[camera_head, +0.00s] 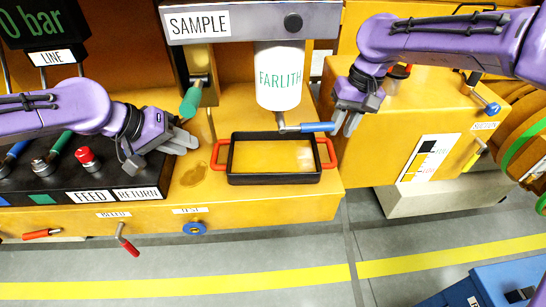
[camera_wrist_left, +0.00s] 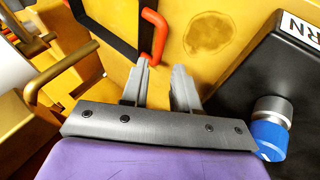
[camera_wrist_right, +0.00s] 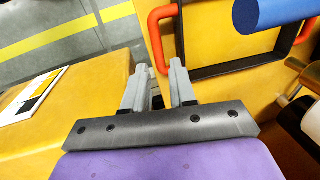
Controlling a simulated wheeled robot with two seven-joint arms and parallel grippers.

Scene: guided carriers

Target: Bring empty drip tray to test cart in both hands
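The drip tray (camera_head: 232,168) is black-rimmed with a red handle at each end. It rests on the yellow bench below the white FARLITH cylinder (camera_head: 280,92). Its inside looks plain yellow; I cannot tell bare floor from liquid. My left gripper (camera_head: 188,142) is open and empty, above and left of the left handle (camera_head: 217,155); that handle also shows beyond its fingertips in the left wrist view (camera_wrist_left: 156,32). My right gripper (camera_head: 346,122) is open and empty, above and right of the right handle (camera_head: 331,153), which also shows in the right wrist view (camera_wrist_right: 154,38). No cart is clearly identifiable.
A blue-handled lever (camera_head: 316,127) sticks out over the tray's back right, near my right gripper. A black panel (camera_head: 60,185) with knobs stands left. A dark stain (camera_head: 194,174) marks the bench. A blue object (camera_head: 490,285) is cut off at lower right. Grey floor in front is clear.

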